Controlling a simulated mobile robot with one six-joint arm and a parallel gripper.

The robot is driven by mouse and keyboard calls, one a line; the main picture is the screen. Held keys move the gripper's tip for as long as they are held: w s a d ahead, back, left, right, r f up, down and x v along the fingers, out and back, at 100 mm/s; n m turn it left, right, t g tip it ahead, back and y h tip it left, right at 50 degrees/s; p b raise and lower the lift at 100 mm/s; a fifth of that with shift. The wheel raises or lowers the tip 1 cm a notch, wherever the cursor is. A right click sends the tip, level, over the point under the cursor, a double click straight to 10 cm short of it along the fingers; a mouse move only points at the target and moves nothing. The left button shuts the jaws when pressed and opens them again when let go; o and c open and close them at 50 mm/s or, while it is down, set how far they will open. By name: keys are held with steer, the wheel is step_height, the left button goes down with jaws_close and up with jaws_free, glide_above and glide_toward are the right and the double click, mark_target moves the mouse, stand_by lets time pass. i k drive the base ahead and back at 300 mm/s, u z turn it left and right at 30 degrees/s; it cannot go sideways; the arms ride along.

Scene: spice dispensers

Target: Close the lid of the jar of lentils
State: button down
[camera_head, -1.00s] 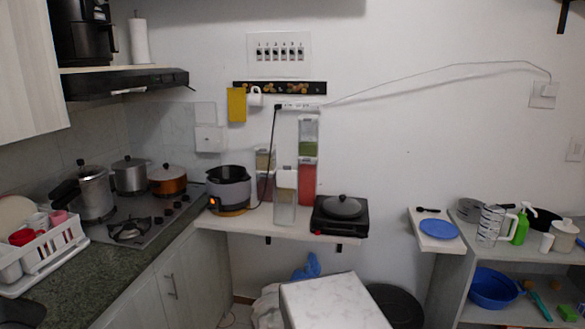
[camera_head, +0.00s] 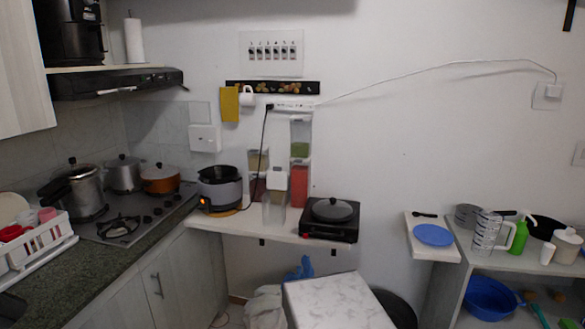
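Several clear food containers stand on the wall shelf in the middle of the view. A tall clear container (camera_head: 274,205) with a white top stands in front. Behind it is a container with brownish contents (camera_head: 258,185). To the right, a container with red or orange contents (camera_head: 299,187) stands below one with green contents (camera_head: 300,149). I cannot tell which one holds lentils, or whether any lid is open. My gripper is not in view.
A rice cooker (camera_head: 219,188) stands left of the containers and a hot plate with a lidded pan (camera_head: 331,216) right of them. A marble-topped surface (camera_head: 338,302) juts out in front. A blue plate (camera_head: 433,235) lies on a small shelf at right.

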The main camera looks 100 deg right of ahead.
mark_target(276, 179)
steer(key=z, duration=0.05)
steer(key=k, duration=2.6)
steer(key=z, duration=1.45)
steer(key=i, duration=0.9)
steer(key=u, duration=0.2)
